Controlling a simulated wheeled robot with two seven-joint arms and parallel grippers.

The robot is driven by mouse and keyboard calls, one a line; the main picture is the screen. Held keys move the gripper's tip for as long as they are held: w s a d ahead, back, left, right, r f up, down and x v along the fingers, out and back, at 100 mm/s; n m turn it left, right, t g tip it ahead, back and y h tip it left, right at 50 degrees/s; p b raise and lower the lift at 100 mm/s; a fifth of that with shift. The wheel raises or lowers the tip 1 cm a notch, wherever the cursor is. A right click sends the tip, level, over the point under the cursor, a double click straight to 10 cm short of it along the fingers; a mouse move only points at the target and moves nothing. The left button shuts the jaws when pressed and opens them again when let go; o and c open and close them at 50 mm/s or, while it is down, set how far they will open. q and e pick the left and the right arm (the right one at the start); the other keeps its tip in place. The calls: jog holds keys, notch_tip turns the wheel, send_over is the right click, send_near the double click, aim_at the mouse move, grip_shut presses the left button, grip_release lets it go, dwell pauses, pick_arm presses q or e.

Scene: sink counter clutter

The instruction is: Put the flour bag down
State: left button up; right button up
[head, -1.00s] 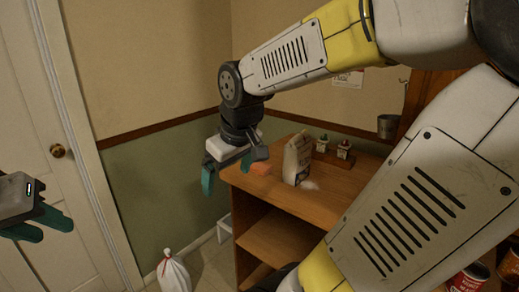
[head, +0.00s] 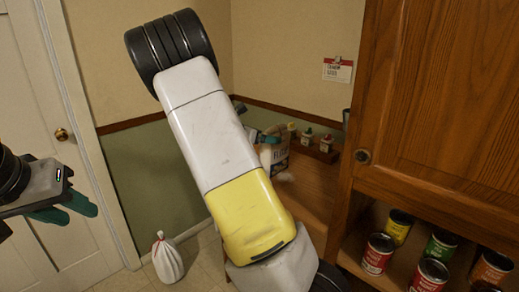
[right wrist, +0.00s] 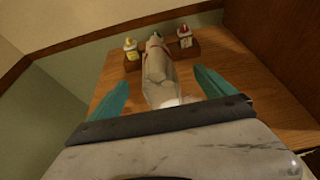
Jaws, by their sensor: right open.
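The flour bag (head: 279,157) is a pale paper bag standing upright on the wooden counter, partly hidden by my right arm in the head view. In the right wrist view the flour bag (right wrist: 158,76) lies between the two teal fingers of my right gripper (right wrist: 160,95). Those fingers are spread, with a gap on each side of the bag. In the head view only a bit of a teal finger shows beside the bag. My left gripper (head: 75,212) hangs empty at the left edge, far from the counter, its fingers apart.
Small bottles (right wrist: 131,48) stand in a wooden rack (right wrist: 190,52) behind the bag. A white patch (head: 285,177) lies at its foot. A wooden cabinet (head: 440,80) and several cans (head: 378,254) are at the right. A white sack (head: 167,258) sits on the floor.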

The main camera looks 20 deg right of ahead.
jog(key=x, duration=0.7)
jog(key=shift+w+d+f, duration=0.15)
jog(key=shift+w+d, duration=0.05)
jog(key=shift+w, duration=0.1)
jog(key=c, duration=1.9)
grip_shut()
